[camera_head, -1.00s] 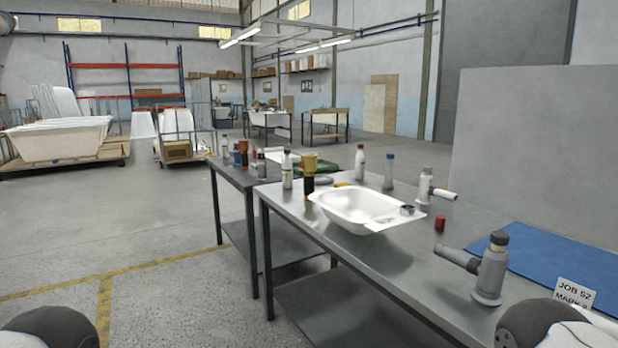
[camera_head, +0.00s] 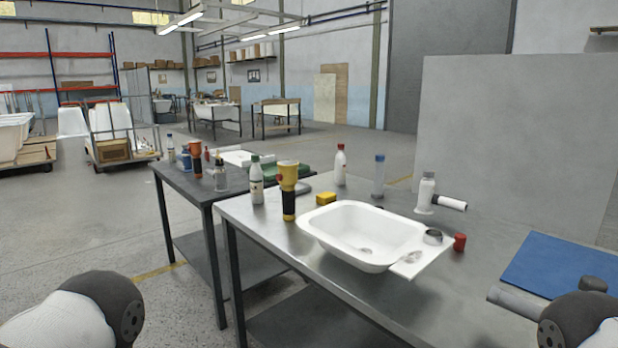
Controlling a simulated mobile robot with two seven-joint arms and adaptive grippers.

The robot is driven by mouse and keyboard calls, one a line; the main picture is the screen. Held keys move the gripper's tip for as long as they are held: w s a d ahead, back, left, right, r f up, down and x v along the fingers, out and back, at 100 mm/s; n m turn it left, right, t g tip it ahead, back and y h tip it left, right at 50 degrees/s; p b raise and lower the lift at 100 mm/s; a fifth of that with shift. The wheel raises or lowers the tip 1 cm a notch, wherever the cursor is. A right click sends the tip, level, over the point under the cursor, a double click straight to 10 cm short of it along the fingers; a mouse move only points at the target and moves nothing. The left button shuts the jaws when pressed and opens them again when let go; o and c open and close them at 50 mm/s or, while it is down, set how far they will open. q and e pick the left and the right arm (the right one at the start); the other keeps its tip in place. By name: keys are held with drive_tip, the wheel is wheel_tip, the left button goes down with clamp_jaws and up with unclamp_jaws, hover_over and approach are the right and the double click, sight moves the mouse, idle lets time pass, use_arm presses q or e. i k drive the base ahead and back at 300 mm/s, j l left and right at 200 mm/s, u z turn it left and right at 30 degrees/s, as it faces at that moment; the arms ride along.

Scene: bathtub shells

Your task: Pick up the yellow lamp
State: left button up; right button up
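The yellow lamp (camera_head: 288,190) looks like a torch with a wide yellow head and a black grip. It stands upright near the left end of the metal workbench (camera_head: 262,221), left of the white basin. My arms show only as rounded dark and white links at the lower left and lower right corners. Neither gripper is in the picture, and nothing touches the lamp.
The white basin (camera_head: 345,240) stands right of the lamp. A green-capped bottle (camera_head: 256,183) is close on its left and a yellow block (camera_head: 326,198) on its right. A red cylinder (camera_head: 460,242), a white tool (camera_head: 427,193) and a blue mat (camera_head: 565,266) lie further right.

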sight(288, 169)
drive_tip(key=i+j+z, duration=0.3)
drive_tip(key=j, duration=0.3)
drive_tip(key=i+j+z, duration=0.15)
drive_tip(key=i+j, duration=0.15)
drive_tip(key=i+j+z, duration=0.15)
drive_tip(key=j, duration=0.2)
drive_tip(key=i+j+z, duration=0.15)
drive_tip(key=j, duration=0.2)
drive_tip(key=i+j+z, duration=0.15)
drive_tip(key=j, duration=0.25)
drive_tip(key=i+j+z, duration=0.15)
drive_tip(key=j, duration=0.25)
drive_tip(key=j+z, duration=0.15)
drive_tip(key=j, duration=0.25)
